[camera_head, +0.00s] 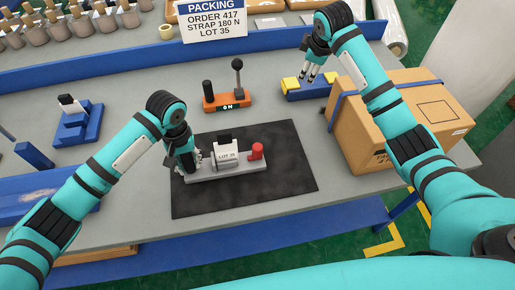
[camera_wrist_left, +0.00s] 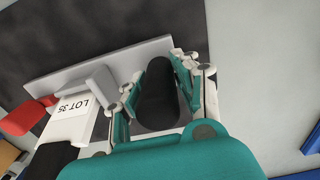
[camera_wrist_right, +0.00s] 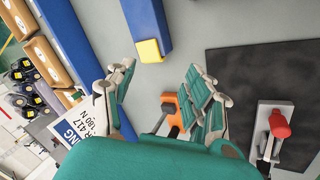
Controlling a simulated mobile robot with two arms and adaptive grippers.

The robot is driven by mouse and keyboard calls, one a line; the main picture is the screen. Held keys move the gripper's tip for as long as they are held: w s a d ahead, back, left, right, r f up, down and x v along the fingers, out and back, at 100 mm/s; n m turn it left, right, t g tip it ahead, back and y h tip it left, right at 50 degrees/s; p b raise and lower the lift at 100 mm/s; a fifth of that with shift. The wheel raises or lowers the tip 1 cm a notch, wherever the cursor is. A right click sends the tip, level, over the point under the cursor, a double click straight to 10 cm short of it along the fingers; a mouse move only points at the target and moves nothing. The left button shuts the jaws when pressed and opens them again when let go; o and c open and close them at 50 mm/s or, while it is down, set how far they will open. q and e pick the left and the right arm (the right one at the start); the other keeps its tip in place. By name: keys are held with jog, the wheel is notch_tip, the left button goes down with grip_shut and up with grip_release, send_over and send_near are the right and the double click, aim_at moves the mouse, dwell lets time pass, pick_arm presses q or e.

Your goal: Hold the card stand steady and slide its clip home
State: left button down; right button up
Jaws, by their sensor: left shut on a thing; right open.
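The card stand has a long grey base (camera_head: 245,165) lying on a black mat (camera_head: 280,190). A white card block marked LOT 35 (camera_head: 227,154) stands mid-base with a black piece (camera_head: 224,138) at its top. A red knob-like part (camera_head: 257,150) is at the right end. I cannot tell which part is the clip. My left gripper (camera_head: 187,163) is at the base's left end. In the left wrist view it is shut on a black post (camera_wrist_left: 158,95). My right gripper (camera_head: 311,74) is open and empty, up by the blue block (camera_head: 307,90) with yellow ends.
An orange device (camera_head: 226,101) with black levers stands behind the mat. A cardboard box (camera_head: 400,115) with a blue strap is at right, beneath my right arm. Blue fixtures (camera_head: 78,127) are at left. A packing sign (camera_head: 212,18) stands at the back.

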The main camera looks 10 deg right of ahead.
jog(key=s+a+f+n+g+y, duration=0.1)
jog(key=s+a, duration=0.2)
jog(key=a, duration=0.3)
jog(key=s+a+f+n+g+y, duration=0.1)
jog(key=s+a+n+g, duration=0.1)
jog(key=s+a, duration=0.35)
jog(key=n+g+h, duration=0.1)
jog(key=n+g, duration=0.1)
send_near(257, 146)
jog(key=shift+f+g, duration=0.3)
notch_tip(257, 146, down, 11)
jog(key=shift+w+f, duration=0.1)
grip_shut()
jog(key=shift+a, duration=0.1)
